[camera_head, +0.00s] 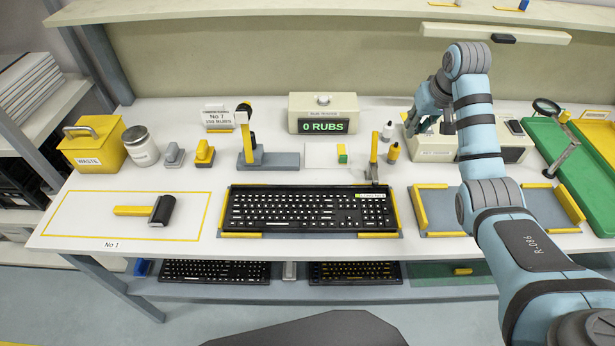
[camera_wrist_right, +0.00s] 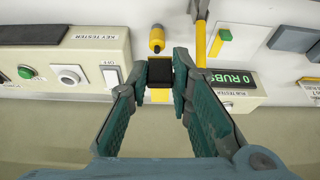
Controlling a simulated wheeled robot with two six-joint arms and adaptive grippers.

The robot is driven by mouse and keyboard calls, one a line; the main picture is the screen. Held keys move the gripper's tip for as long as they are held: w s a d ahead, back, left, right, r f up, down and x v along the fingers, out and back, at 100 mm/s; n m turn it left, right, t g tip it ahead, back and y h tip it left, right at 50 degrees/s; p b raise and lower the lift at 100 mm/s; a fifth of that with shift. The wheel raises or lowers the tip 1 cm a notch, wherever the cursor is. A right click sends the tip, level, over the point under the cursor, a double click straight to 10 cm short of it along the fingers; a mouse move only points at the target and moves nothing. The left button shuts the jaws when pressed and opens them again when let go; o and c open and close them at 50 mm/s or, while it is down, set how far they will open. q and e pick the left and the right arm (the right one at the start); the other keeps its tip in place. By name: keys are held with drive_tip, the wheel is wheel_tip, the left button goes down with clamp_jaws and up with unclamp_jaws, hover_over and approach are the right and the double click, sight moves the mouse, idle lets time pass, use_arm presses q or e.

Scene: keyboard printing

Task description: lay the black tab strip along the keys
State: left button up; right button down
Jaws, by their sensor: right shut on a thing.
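My right gripper (camera_head: 411,124) is raised above the back of the bench, by the key tester (camera_head: 437,148). In the right wrist view its fingers (camera_wrist_right: 161,82) are shut on a small black piece with yellow at its edges, which looks like the black tab strip (camera_wrist_right: 160,72). It is seen nearly end-on, so its length cannot be told. The keyboard (camera_head: 310,208) lies flat in a holder with yellow corner pieces at the middle front of the bench, apart from the gripper. My left gripper is not in view.
The rub tester (camera_head: 323,113) reads 0 RUBS. An empty holder (camera_head: 445,208) lies right of the keyboard. A roller (camera_head: 162,210) lies on the left mat.

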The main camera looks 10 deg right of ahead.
use_arm(q)
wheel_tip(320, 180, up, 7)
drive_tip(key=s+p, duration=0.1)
drive_tip(key=p, duration=0.6)
use_arm(e)
drive_tip(key=s+a+f+n+g+y, duration=0.1)
drive_tip(key=s+a+f+n+y, duration=0.15)
drive_tip(key=a+n, duration=0.45)
drive_tip(key=s+a+f+n+g+y, duration=0.1)
drive_tip(key=a+f+n, duration=0.25)
drive_tip(key=a, duration=0.45)
drive_tip(key=s+a+f+n+g+y, duration=0.1)
drive_tip(key=a+f+n+y, duration=0.1)
drive_tip(key=a+n, duration=0.55)
drive_tip(key=shift+m, duration=0.3)
drive_tip(key=f+b, duration=0.6)
drive_tip(key=shift+s+f, duration=0.1)
drive_tip(key=shift+s, duration=0.15)
use_arm(q)
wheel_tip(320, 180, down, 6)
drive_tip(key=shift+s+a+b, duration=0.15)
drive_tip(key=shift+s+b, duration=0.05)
drive_tip(key=shift+b, duration=0.1)
use_arm(e)
drive_tip(key=shift+f, duration=0.6)
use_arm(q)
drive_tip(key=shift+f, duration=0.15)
use_arm(e)
drive_tip(key=shift+f, duration=0.35)
